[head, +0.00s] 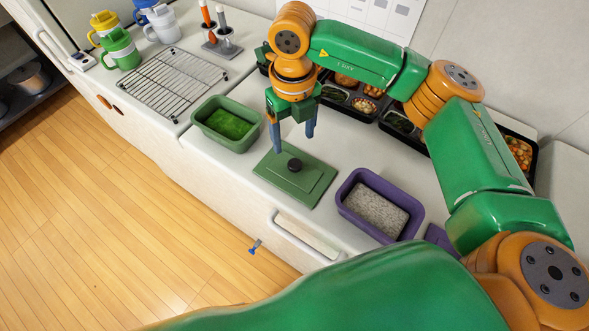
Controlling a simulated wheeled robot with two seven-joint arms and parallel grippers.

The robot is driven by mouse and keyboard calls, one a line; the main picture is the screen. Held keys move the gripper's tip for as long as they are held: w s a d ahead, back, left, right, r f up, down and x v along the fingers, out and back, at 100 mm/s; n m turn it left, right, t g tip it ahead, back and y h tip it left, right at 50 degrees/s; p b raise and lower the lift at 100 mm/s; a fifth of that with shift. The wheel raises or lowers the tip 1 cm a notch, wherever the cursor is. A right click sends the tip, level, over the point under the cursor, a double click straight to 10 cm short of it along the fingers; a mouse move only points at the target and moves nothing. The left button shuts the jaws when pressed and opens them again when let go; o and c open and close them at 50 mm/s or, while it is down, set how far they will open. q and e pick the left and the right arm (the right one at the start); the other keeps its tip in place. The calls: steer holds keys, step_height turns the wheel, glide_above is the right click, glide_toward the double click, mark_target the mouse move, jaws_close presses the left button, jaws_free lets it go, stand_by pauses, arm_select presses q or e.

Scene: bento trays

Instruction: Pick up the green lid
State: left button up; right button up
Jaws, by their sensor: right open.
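The green lid (308,185) lies flat on the white counter. My right gripper (293,141) points down over the lid's far part, near the knob. Its two blue fingers are apart with nothing seen between them. I cannot tell the exact height of the fingertips above the lid. A green container (206,113) with green food inside stands to the left of the lid. My left gripper is not in view.
A purple container (416,229) with speckled grey food stands right of the lid. Bento trays (383,127) with food are behind, partly hidden by my right arm. A wire rack (172,84), mugs (122,54) and a utensil stand (222,50) are at the left back. The counter's front edge is close.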

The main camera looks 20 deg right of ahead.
mark_target(295, 164)
step_height(295, 164, down, 3)
steer(key=shift+s+r+b, duration=0.1)
steer(key=shift+b, duration=0.85)
steer(key=shift+f, duration=0.35)
steer(key=f+p, duration=0.2)
steer(key=f, duration=0.1)
steer(key=f+p, duration=0.1)
steer(key=f, duration=0.1)
steer(key=shift+s+f+p, duration=0.2)
steer(key=shift+s+p, duration=0.1)
steer(key=shift+p, duration=0.05)
steer(key=shift+f, duration=0.5)
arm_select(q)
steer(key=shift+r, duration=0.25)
arm_select(e)
jaws_close()
